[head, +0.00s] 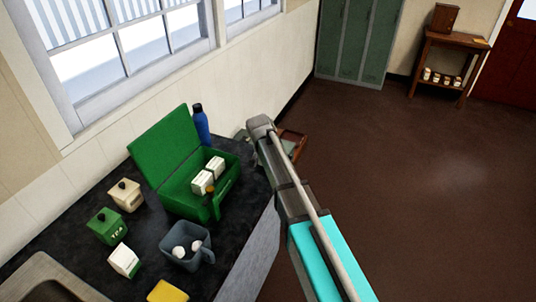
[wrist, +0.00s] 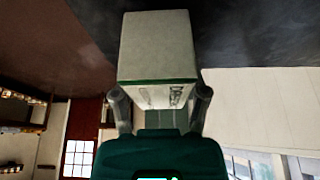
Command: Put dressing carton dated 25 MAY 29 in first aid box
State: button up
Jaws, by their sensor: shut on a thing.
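My gripper (wrist: 160,108) is shut on a white dressing carton (wrist: 158,50) with a green stripe in the wrist view. Part of a word shows on its side face; no date is readable. In the head view my arm reaches up past the right side of the first aid box, and I cannot make out the fingers or the held carton there. The green first aid box (head: 173,193) stands on the counter with its lid (head: 163,143) open.
On the dark counter (head: 142,228) stand a green tea tin (head: 107,227), a cream tin (head: 126,195), another white carton (head: 124,261), a grey jug (head: 186,247) with white round things, a yellow sponge (head: 168,291) and a blue bottle (head: 201,126). Open floor lies right.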

jog(key=s+d+r+p, duration=0.7)
jog(key=s+r+p, duration=0.3)
jog(key=s+r, duration=0.1)
jog(key=shift+s+d, duration=0.35)
jog(key=shift+f, duration=0.1)
dwell(0.4)
jog(key=shift+f+b, duration=0.55)
jog(key=shift+f, duration=0.05)
jog(key=shift+s, duration=0.1)
